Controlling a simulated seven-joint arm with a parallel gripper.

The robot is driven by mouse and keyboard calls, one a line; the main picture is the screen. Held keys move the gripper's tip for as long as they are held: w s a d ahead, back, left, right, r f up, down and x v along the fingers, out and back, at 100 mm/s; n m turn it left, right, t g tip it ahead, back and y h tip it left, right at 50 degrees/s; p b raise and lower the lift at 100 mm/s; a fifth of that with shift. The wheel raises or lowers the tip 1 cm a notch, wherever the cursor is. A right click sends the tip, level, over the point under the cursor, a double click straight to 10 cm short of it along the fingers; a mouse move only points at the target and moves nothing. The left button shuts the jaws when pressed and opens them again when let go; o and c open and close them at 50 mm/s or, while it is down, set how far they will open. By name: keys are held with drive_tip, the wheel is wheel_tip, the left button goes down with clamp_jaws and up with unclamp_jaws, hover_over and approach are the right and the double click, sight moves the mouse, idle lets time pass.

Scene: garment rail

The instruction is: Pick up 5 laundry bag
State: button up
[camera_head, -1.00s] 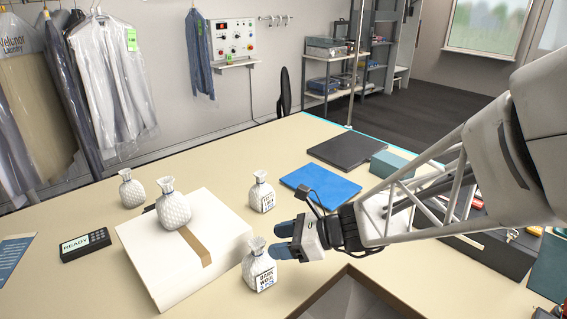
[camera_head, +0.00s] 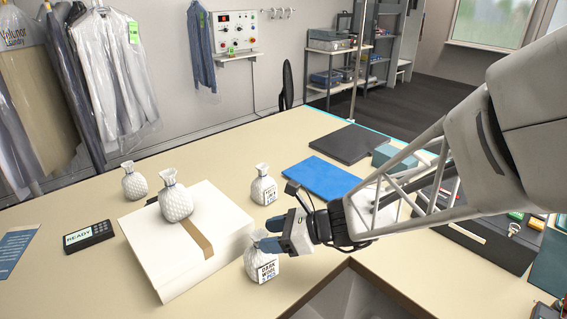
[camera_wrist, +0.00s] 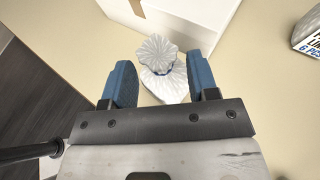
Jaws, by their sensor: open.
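A white quilted laundry bag (camera_head: 262,266) with a tied neck stands at the table's front, right of the white box. Its label begins "DARK" and seems to read "5 PCS". My gripper (camera_head: 273,230) is open at this bag's neck, partly covering its top. In the wrist view the bag's gathered top (camera_wrist: 158,54) shows between the two blue fingers of my gripper (camera_wrist: 160,68), with gaps on both sides. A second labelled bag (camera_head: 264,189) stands behind; in the wrist view a bag labelled "6 PCS" (camera_wrist: 308,32) is at the right edge.
Another bag (camera_head: 175,201) sits on the white box (camera_head: 165,262), and one (camera_head: 134,184) stands behind it. An open bin (camera_head: 345,300) lies at the front right. A blue folded cloth (camera_head: 322,179) and a dark one (camera_head: 345,144) lie behind my arm. A "READY" device (camera_head: 89,237) is left.

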sight(253, 250)
drive_tip(key=shift+x, duration=2.6)
drive_tip(key=shift+s, duration=0.1)
clamp_jaws()
